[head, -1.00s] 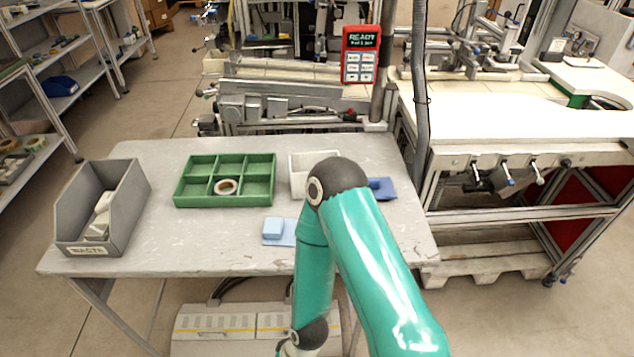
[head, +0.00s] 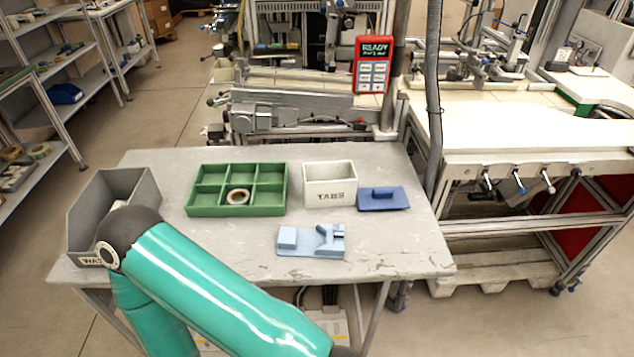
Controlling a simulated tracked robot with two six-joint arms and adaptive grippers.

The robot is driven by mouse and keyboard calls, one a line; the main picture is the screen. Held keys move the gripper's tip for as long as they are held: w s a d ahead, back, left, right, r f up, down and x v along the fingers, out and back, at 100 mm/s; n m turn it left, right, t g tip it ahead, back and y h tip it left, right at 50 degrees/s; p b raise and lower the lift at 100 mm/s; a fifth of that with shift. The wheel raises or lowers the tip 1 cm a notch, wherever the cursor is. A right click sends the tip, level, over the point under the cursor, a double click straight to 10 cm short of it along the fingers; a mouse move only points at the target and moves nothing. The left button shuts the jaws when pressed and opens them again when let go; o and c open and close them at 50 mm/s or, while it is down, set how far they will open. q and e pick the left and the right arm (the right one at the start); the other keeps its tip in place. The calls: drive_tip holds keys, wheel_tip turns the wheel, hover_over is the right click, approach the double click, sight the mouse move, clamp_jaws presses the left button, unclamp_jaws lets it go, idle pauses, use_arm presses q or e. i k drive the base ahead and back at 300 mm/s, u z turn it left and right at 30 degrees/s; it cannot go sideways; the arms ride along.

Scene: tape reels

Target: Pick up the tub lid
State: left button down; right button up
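The tub lid (head: 395,202), a flat dark blue plate with a raised handle (head: 383,192), lies on the table. It is just right of a white open tub (head: 331,190) marked TABS. The lid is unobstructed, and nothing holds it. Neither of my grippers is in view. One teal arm of mine crosses the lower left, its elbow in front of the grey bin and its lower part running out of the bottom of the picture.
A green divided tray (head: 207,212) holds a tape reel (head: 238,196). A light blue fixture (head: 325,250) lies in front of the tub. A grey bin (head: 140,186) stands at the table's left, partly hidden by my arm. The table's right front (head: 400,250) is clear.

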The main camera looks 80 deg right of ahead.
sight(386, 197)
drive_tip(key=z, duration=0.05)
drive_tip(key=k, duration=2.75)
drive_tip(key=z, duration=1)
drive_tip(key=i, duration=1.35)
drive_tip(key=z, duration=0.05)
